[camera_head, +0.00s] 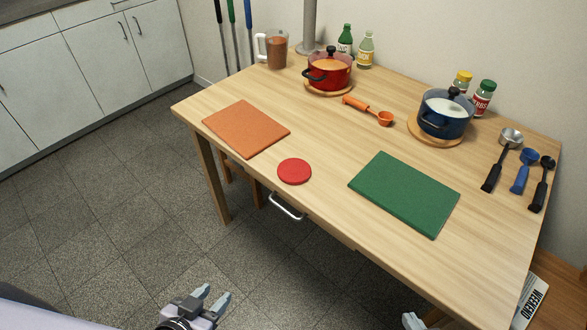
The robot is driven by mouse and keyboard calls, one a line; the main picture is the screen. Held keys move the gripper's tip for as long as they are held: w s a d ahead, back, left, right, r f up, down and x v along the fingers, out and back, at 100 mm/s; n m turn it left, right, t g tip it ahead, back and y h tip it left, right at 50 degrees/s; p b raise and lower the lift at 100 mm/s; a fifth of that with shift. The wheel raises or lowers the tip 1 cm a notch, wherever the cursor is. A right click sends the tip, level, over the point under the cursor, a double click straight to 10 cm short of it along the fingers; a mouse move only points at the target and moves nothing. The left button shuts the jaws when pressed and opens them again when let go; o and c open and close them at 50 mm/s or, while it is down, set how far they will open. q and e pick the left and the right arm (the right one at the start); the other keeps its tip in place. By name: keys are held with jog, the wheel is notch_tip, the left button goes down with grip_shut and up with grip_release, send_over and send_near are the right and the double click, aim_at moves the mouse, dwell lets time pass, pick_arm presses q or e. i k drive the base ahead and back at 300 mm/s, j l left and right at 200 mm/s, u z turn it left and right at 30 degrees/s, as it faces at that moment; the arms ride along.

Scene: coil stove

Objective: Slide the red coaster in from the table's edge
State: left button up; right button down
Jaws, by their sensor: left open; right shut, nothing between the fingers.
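The red coaster (294,171) is a flat round disc lying on the wooden table (325,205) close to its front edge, between an orange board and a green board. It looks to be at or just over the edge; I cannot tell how much overhangs. My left gripper (217,299) is open and empty at the bottom of the view, over the floor, below and left of the coaster and well apart from it. My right gripper (412,320) shows only in part at the bottom edge, in front of the table, far from the coaster.
The orange board (246,128) lies left of the coaster and the green board (405,193) right of it. A drawer handle (287,206) sits below the edge. A red pot (328,72), a blue pot (445,113) and an orange scoop (368,110) stand farther back. Table behind the coaster is clear.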

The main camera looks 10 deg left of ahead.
aim_at(292, 171)
jog(key=k+l, duration=0.1)
jog(key=l, duration=0.25)
jog(key=k+l+z, duration=0.1)
jog(key=l, duration=0.3)
jog(key=i+l, duration=0.1)
jog(key=l, duration=0.2)
jog(key=l+z, duration=0.1)
jog(key=l, duration=0.25)
jog(key=i, duration=0.05)
